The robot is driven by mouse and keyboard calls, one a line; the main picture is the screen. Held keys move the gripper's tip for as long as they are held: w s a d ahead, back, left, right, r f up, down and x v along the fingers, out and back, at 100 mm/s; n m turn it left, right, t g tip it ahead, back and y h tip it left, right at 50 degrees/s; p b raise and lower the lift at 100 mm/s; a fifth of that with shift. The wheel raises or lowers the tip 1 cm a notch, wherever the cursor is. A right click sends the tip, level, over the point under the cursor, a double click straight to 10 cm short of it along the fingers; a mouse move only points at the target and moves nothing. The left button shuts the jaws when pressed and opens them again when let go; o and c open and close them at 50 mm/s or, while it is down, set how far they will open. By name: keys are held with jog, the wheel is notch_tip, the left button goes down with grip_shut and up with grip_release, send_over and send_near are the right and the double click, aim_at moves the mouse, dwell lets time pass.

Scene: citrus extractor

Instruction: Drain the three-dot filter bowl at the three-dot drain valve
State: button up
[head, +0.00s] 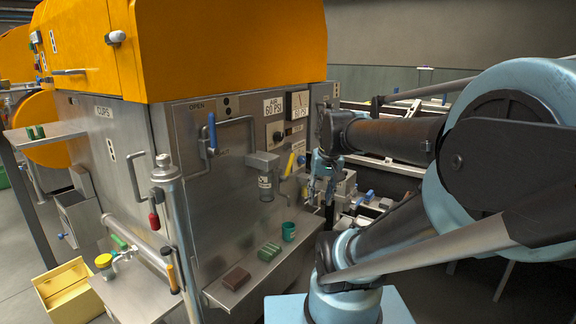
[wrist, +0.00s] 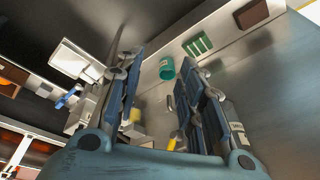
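A clear filter bowl (head: 265,187) with a small label hangs under a grey block (head: 262,161) on the steel machine front. Its dots are too small to read, and I cannot make out a drain valve. My gripper (head: 321,190) is to the right of the bowl, apart from it, pointing down beside the machine's right corner. In the wrist view my gripper (wrist: 163,65) has its two dark blue fingers spread wide, with nothing held between them.
A shelf below the bowl carries a green cup (head: 288,231), a green ribbed block (head: 269,251) and a brown block (head: 236,278). A yellow handle (head: 291,162) sits right of the bowl. A blue-handled pipe (head: 212,134) is to its left. Rails and machinery crowd the right.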

jog(key=m+t+y, duration=0.1)
jog(key=m+t, duration=0.1)
send_near(292, 157)
jog(key=x, duration=1.1)
jog(key=shift+f, duration=0.2)
jog(key=shift+c, duration=0.2)
grip_shut()
